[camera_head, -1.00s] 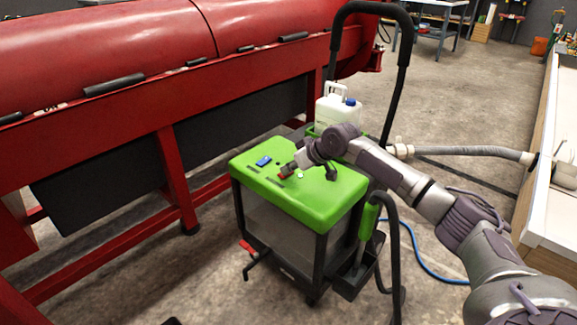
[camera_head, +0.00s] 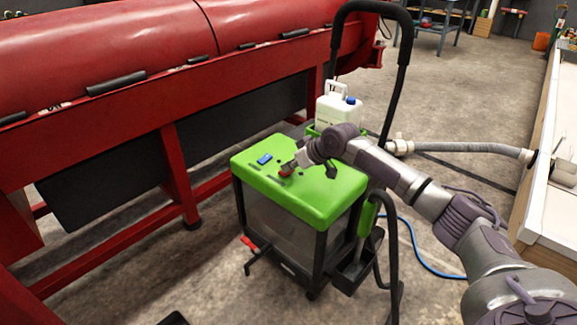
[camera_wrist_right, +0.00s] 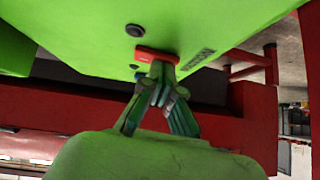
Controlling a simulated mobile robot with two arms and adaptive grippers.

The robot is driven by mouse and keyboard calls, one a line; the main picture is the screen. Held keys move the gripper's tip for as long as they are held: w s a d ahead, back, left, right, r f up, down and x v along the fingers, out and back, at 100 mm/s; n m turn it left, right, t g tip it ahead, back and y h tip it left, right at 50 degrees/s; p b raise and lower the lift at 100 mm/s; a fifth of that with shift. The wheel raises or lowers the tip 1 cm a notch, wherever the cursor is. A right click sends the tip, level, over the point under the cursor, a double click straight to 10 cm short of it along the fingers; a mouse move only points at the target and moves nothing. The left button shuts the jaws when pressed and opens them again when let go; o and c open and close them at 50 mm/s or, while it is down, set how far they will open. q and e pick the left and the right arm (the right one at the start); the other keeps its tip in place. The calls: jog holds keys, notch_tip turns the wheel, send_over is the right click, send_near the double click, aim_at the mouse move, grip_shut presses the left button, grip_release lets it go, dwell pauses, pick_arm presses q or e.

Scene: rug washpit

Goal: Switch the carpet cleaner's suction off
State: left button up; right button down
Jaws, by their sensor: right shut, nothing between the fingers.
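The carpet cleaner has a green top (camera_head: 325,205) over a dark-framed tank and stands upright on the floor. A blue rocker switch (camera_head: 264,160) and a red switch (camera_head: 286,172) sit on its top. My right gripper (camera_head: 289,167) is shut and empty, fingertips down at the red switch, partly covering it. In the right wrist view the fingertips (camera_wrist_right: 160,72) appear to touch the red switch (camera_wrist_right: 150,54). A label beside it is too small to read. Which way the switch is tipped I cannot tell. My left gripper is not in view.
A black handle (camera_head: 404,55) rises behind the cleaner, with a white jug (camera_head: 338,113) by it. A grey hose (camera_head: 465,149) runs right to a white-walled pit. A red machine (camera_head: 110,50) stands close on the left. Concrete floor is open at the back right.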

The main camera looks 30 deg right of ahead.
jog(key=shift+w+d+f, duration=0.15)
jog(key=shift+d, duration=0.4)
jog(key=shift+d+r, duration=0.15)
jog(key=shift+r, duration=0.1)
jog(key=v, duration=1.1)
jog(key=shift+s+r, duration=0.2)
jog(key=shift+s, duration=0.1)
